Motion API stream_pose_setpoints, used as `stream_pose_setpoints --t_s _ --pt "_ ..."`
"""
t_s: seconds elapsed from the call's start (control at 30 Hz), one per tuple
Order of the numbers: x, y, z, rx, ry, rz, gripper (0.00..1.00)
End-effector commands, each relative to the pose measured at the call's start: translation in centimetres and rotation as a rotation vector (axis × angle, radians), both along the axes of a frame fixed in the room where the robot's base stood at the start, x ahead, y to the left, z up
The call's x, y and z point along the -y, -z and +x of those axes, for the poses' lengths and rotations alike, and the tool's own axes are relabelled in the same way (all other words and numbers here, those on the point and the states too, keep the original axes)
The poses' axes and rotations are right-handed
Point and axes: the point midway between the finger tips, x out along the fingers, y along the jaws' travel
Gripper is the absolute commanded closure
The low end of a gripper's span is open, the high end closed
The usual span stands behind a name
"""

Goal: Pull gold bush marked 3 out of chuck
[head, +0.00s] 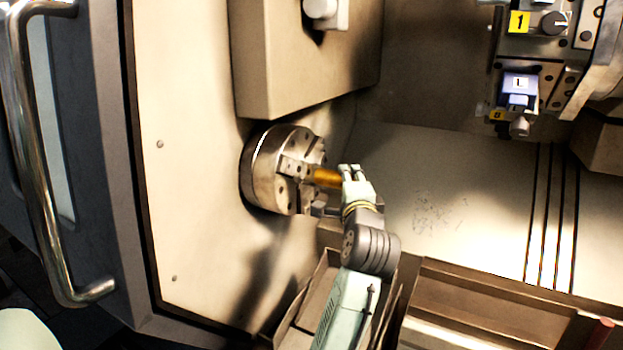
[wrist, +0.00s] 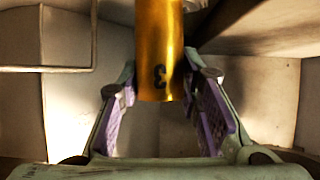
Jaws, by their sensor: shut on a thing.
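The gold bush marked 3 (head: 324,177) sticks out sideways from the steel chuck (head: 262,170) in the head view. Its inner end is at the chuck jaws, and I cannot tell how deep it sits. My gripper (head: 349,169) is at its outer end, to the right of the chuck. In the wrist view the gold bush (wrist: 158,50) hangs down from the top edge with the dark 3 facing me. My gripper's purple-padded fingers (wrist: 160,82) stand on either side of it, shut on its lower end.
A box-shaped housing (head: 300,70) overhangs the chuck. Trays (head: 480,300) with raised walls lie below and right of my arm. A tool turret (head: 545,60) with numbered stations is at the upper right. The space right of my gripper is free.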

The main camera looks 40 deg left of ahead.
Motion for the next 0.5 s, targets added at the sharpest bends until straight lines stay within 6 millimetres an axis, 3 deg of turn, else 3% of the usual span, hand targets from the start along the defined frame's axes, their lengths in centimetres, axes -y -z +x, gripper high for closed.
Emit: stream_pose_setpoints --t_s 0.5 --pt "2.6 0.0 0.7 0.001 0.002 0.0 1.0"
